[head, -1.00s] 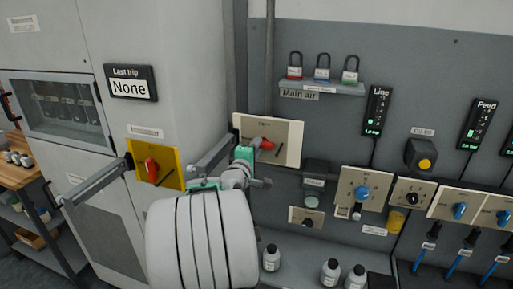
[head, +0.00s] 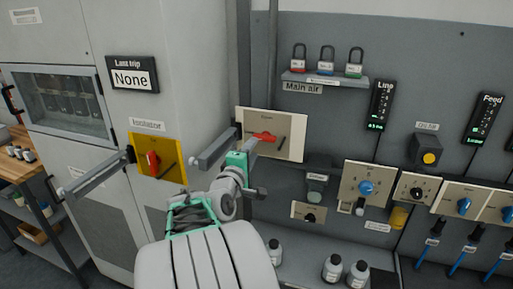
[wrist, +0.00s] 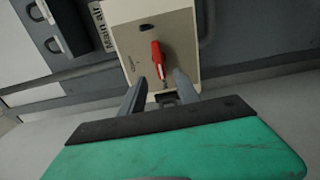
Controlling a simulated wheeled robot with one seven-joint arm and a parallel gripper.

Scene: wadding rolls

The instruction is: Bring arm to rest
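My gripper (head: 245,149) is in front of the cream Main air panel (head: 290,140), which carries a red handle (head: 264,138). In the wrist view, my gripper (wrist: 160,78) has its two grey fingers apart, with nothing held between them. The red handle (wrist: 158,58) shows just beyond and between the fingertips, its lower end close to them. The exact gap to the handle cannot be told. My arm partly covers the panel's left side in the head view.
A yellow isolator panel with a red knob (head: 153,160) and a long grey bar (head: 95,179) are left of my arm. A shelf with padlocks (head: 325,79) is above. Bottles (head: 332,268) stand below right. Knob panels (head: 368,187) line the right.

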